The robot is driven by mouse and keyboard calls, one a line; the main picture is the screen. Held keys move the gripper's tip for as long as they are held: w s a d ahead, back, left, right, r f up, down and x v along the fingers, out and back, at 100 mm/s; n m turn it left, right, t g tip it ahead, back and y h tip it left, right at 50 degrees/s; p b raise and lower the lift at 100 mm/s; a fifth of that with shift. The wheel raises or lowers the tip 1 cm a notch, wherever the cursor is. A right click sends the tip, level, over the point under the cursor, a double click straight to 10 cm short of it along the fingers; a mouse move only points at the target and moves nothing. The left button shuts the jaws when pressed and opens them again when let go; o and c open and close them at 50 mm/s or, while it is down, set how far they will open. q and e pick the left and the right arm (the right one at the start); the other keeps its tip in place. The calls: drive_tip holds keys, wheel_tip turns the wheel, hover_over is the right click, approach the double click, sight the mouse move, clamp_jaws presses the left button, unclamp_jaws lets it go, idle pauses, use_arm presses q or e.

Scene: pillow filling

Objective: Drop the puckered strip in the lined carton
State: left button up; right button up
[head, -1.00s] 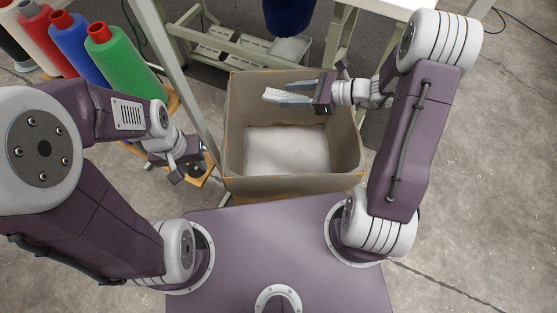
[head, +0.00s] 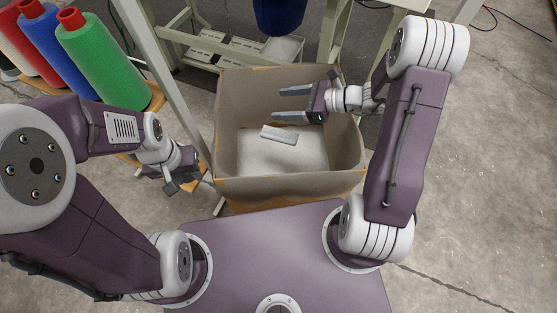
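The lined carton (head: 228,115) is an open brown box with a white lining (head: 255,160) on its floor. The puckered strip (head: 280,135) is a pale, short piece inside the carton, below and apart from my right gripper; whether it rests on the lining or is still falling I cannot tell. My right gripper (head: 282,104) is over the carton with its two grey fingers spread and nothing between them. My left gripper (head: 180,183) is left of the carton, outside it; its fingers are too small and angled to judge.
Several large spools, among them a green one (head: 105,62) and a blue one (head: 62,45), stand at the upper left. A pale metal frame (head: 170,95) rises beside and behind the carton. A dark blue thing (head: 278,15) hangs behind it. Concrete floor (head: 480,180) is clear at right.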

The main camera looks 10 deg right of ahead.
drive_tip(key=p+v, duration=0.3)
drive_tip(key=v, duration=0.6)
drive_tip(key=shift+p, duration=0.35)
